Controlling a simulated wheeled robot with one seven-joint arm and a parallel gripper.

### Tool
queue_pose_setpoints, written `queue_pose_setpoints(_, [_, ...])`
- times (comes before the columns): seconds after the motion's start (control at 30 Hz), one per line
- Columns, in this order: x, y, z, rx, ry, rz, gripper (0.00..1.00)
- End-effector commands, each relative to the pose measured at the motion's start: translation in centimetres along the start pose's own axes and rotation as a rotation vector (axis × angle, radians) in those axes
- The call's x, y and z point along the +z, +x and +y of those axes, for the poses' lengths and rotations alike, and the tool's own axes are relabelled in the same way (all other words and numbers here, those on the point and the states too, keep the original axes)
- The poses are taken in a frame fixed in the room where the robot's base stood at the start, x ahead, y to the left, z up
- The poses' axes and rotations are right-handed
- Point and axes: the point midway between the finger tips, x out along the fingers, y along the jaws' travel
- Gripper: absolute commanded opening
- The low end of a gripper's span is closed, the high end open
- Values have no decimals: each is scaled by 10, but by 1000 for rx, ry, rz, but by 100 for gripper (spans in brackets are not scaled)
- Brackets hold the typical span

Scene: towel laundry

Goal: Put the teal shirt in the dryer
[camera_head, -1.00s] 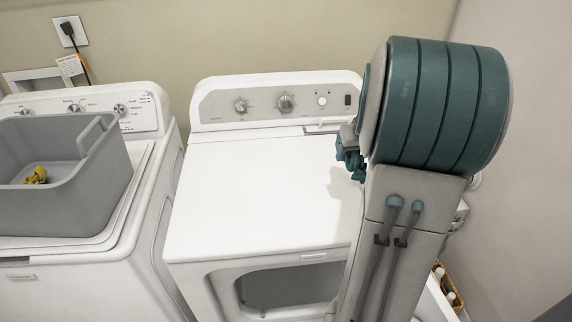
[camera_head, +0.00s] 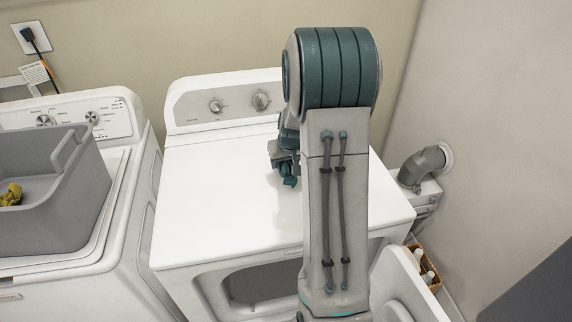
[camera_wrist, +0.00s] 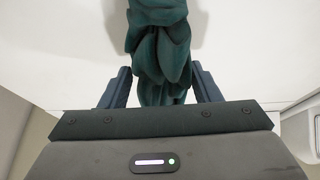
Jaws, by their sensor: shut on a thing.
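The teal shirt (camera_wrist: 160,50) is a bunched, folded dark teal cloth in the wrist view, between the two fingers of my gripper (camera_wrist: 163,88). My gripper is shut on it. In the head view a small part of the shirt (camera_head: 288,178) shows left of my arm, above the dryer's white top; most of it is hidden behind the arm. The dryer (camera_head: 220,180) is the white machine in the middle. Its front opening (camera_head: 265,283) shows dark below the top, and its door (camera_head: 400,285) stands open at the lower right, partly behind my arm.
A white washer (camera_head: 125,190) stands left of the dryer, with a grey basket (camera_head: 65,215) holding a yellow cloth (camera_head: 12,195) on it. A grey vent pipe (camera_head: 425,165) and a basket with bottles (camera_head: 427,268) are at the right by the wall. The dryer top is clear.

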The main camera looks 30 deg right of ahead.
Motion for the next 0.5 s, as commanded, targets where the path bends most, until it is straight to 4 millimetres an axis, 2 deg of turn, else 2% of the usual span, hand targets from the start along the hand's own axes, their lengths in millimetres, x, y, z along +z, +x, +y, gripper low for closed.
queue_pose_setpoints(0.1, [8, 15, 1, -1, 3, -5, 23])
queue_pose_setpoints(0.2, [10, 21, 0, -1, 1, -2, 23])
queue_pose_setpoints(0.5, [11, 24, 0, 0, 0, 0, 23])
